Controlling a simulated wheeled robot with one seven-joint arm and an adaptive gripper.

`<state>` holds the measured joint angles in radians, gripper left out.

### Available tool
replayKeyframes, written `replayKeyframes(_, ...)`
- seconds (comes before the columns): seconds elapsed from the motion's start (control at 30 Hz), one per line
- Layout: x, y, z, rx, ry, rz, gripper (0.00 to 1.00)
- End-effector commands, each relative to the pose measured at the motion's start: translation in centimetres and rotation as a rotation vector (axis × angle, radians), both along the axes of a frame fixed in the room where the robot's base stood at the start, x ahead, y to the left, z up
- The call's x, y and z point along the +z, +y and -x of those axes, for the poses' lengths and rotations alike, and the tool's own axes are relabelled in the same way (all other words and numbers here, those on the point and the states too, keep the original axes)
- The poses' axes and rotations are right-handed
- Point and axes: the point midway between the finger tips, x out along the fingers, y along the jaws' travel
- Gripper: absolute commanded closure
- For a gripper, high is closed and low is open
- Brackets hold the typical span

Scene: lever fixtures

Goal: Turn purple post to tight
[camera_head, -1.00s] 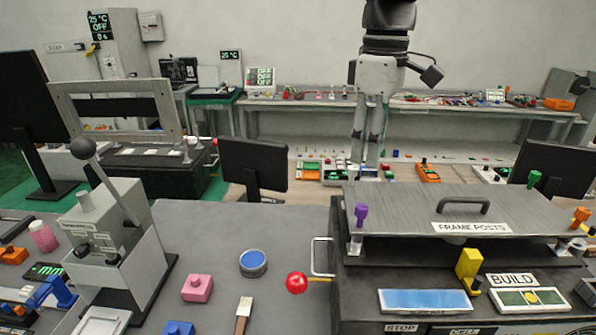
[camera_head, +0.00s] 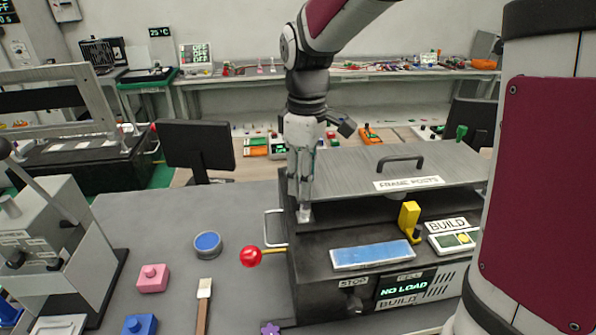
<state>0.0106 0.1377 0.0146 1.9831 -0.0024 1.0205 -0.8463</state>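My gripper (camera_head: 302,185) points down at the front left corner of the grey plate labelled FRAME POSTS (camera_head: 360,172). Its fingers cover the spot where the purple post stands, and the purple top is hidden. A pale post base (camera_head: 304,213) shows just below the fingertips. I cannot tell whether the fingers are closed on the post or only around or in front of it. A green post (camera_head: 461,132) stands at the plate's back right. The display (camera_head: 404,288) below reads NO LOAD.
A red ball lever (camera_head: 250,256) sticks out left of the machine. A yellow lever (camera_head: 409,216) stands on its front ledge. A purple star-shaped knob (camera_head: 270,328) is low at its front left. Pink (camera_head: 152,278) and blue blocks lie left. My own body blocks the right side.

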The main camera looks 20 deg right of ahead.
Motion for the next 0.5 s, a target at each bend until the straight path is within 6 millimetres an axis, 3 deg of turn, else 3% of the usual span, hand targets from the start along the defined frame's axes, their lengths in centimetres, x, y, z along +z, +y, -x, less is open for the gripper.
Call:
replayKeyframes(0.3,-0.25,0.01,0.01,0.000,0.000,0.000,0.61)
replayKeyframes(0.47,-0.24,0.01,0.01,0.000,0.000,0.000,0.97)
replayKeyframes(0.5,-0.24,0.01,0.01,0.000,0.000,0.000,1.00)
